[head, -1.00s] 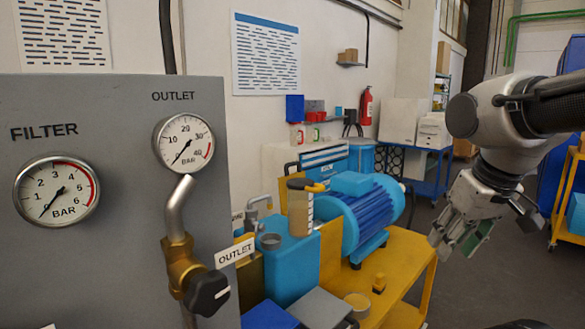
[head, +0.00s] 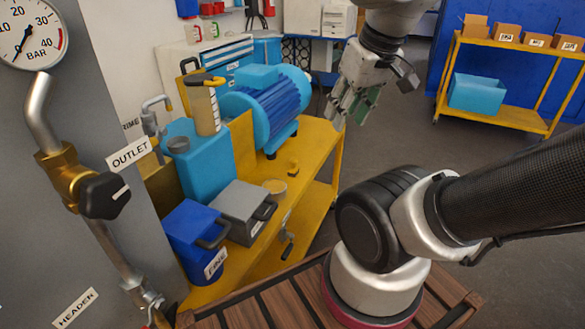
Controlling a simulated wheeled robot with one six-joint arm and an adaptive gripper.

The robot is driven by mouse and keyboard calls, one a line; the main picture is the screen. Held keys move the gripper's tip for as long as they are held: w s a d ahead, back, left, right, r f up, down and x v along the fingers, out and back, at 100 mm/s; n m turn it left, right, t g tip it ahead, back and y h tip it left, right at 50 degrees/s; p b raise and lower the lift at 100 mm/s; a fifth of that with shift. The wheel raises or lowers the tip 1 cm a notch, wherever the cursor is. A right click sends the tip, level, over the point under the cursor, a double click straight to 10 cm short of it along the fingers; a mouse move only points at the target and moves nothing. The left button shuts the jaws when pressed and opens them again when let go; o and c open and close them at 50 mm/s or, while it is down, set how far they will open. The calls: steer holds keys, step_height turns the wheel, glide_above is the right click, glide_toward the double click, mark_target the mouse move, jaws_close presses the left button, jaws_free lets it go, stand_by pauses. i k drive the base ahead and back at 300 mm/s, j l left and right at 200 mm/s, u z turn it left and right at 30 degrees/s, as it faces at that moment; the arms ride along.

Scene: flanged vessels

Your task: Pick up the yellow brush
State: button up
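My gripper (head: 350,108) hangs fingers down in the head view, above and to the right of that object, near the table's far right corner. Its fingers with green pads look apart, and nothing shows between them.
A blue motor (head: 265,100), a jug with a yellow handle (head: 204,108), a light-blue tank (head: 197,160), a grey box (head: 240,208) and a blue box (head: 193,228) crowd the table. Open floor lies to the right.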

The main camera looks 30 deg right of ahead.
mark_target(294, 169)
steer(key=u, duration=0.25)
steer(key=i+l+u, duration=0.15)
steer(key=l+u, duration=0.6)
steer(key=l, duration=0.15)
steer(key=l+u, duration=0.2)
steer(key=l, duration=1.85)
steer(key=i+l, duration=0.2)
